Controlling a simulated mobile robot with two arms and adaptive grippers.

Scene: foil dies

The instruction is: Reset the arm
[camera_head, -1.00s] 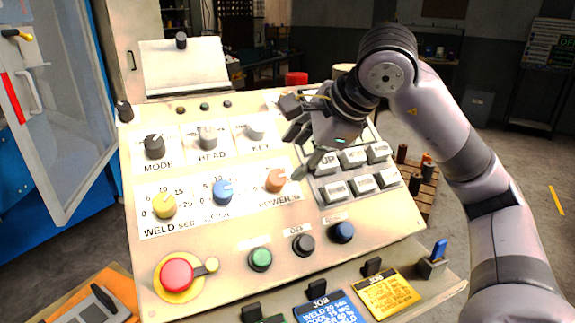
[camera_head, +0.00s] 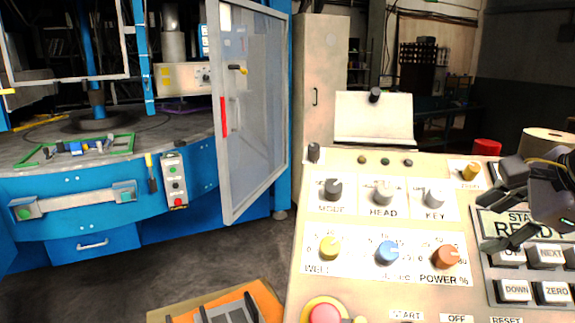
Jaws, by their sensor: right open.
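My right gripper (camera_head: 512,212) is at the right edge of the head view, over the right part of the cream control panel (camera_head: 298,262). Its dark fingers are apart and hold nothing. They hover by the display (camera_head: 486,228), which reads "READY" in part, and the grey buttons UP, NEXT (camera_head: 549,254), DOWN (camera_head: 515,290) and ZERO (camera_head: 556,292). The gripper hides part of the display and of the UP button. I cannot tell whether a finger touches the panel. Most of the right arm is outside the picture. My left gripper is not in view.
The panel carries a yellow knob (camera_head: 329,248), a blue knob (camera_head: 387,253), an orange knob (camera_head: 446,257) and a red button (camera_head: 325,314). A blue machine (camera_head: 110,238) with an open clear door (camera_head: 250,110) stands left. An orange-topped surface (camera_head: 235,300) lies below. Floor shows between.

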